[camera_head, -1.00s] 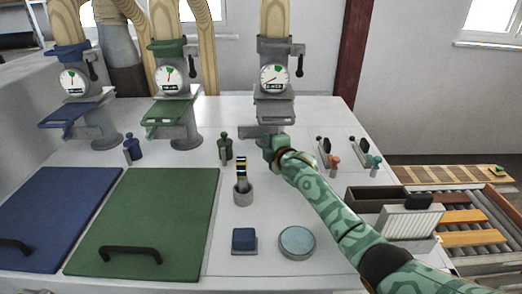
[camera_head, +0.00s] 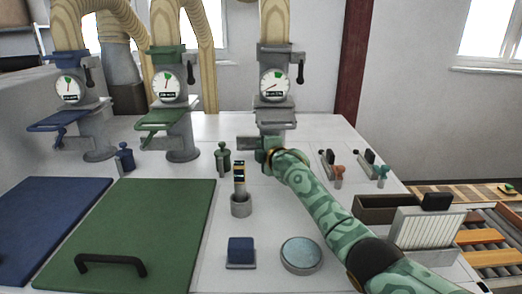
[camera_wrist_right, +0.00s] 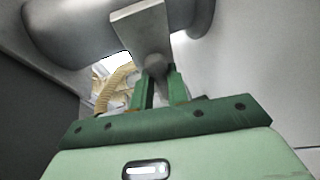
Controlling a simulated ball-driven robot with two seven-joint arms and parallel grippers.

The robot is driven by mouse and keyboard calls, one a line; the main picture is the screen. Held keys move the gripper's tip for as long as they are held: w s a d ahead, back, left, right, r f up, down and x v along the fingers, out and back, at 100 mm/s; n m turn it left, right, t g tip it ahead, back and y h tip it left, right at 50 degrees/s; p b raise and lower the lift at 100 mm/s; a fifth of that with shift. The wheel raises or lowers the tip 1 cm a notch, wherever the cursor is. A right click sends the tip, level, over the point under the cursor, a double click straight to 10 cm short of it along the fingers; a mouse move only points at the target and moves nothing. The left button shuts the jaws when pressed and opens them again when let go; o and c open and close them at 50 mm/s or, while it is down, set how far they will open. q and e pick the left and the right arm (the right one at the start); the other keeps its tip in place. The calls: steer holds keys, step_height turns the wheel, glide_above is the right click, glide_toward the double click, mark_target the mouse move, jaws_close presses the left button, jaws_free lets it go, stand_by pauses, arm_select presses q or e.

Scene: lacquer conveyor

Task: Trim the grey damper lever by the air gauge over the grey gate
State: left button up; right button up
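The grey gate (camera_head: 276,116) is the grey slide plate on the rightmost duct stand. Above it is the round white air gauge (camera_head: 275,86), its needle pointing lower left, away from the green sector at the top. A dark damper lever (camera_head: 300,69) hangs at the right of the grey collar. My right gripper (camera_head: 262,150) is low in front of this stand, beside a small grey plate (camera_head: 248,143). In the wrist view its green fingers (camera_wrist_right: 160,90) stand on either side of a grey knob (camera_wrist_right: 155,66) below a grey plate; contact is unclear. My left gripper is out of view.
Blue (camera_head: 69,90) and green (camera_head: 166,87) gauge stands are at the left. A holder with a striped stick (camera_head: 241,205), a blue block (camera_head: 241,250) and a round disc (camera_head: 301,254) sit in front. Small levers (camera_head: 333,170) and a conveyor (camera_head: 490,250) are at the right.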

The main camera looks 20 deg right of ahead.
jaws_close()
steer(key=r+n+h+p, duration=0.1)
steer(key=p, duration=0.2)
steer(key=shift+r+n+g+p, duration=0.3)
steer(key=shift+r+n+p, duration=0.1)
steer(key=shift+a, duration=0.1)
steer(key=shift+f, duration=0.15)
steer(key=o, duration=0.5)
jaws_free()
steer(key=shift+o, duration=0.2)
